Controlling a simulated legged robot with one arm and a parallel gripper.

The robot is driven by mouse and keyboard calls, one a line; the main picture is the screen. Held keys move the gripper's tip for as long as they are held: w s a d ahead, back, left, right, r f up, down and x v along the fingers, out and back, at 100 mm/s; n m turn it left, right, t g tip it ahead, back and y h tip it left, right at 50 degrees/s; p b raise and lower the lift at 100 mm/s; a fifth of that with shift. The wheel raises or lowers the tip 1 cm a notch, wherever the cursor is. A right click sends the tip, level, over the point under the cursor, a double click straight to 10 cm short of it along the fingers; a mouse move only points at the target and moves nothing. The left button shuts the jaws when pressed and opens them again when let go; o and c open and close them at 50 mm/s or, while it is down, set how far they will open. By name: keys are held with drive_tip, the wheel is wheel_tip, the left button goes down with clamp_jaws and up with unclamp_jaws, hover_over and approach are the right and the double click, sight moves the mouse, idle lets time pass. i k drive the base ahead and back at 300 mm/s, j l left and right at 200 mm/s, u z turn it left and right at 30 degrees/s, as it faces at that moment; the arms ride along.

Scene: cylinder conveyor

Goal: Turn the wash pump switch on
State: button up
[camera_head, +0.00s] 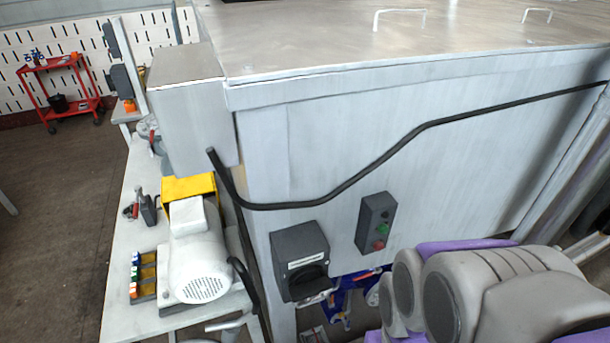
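A dark grey switch box (301,262) with a pale label and a black rotary knob (306,281) is mounted low on the front of the grey metal cabinet (300,150). The label is too small to read, and I cannot tell the knob's setting for sure. To its right is a tilted-looking dark control box (376,223) with a black, a green and a red button. Grey and purple links of my arm fill the lower right, to the right of the switch box and apart from it in the picture. My gripper's fingertips do not show.
A white motor (198,255) with a yellow guard (188,187) stands on a light bench (122,290) at the left. A black cable (390,152) runs across the cabinet front. A red cart (62,92) stands far back left, with open floor before it.

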sight(309, 285)
drive_tip(key=k+j+u, duration=0.55)
drive_tip(key=k+u, duration=0.15)
drive_tip(key=k+j+u, duration=0.35)
drive_tip(key=i+j, duration=0.05)
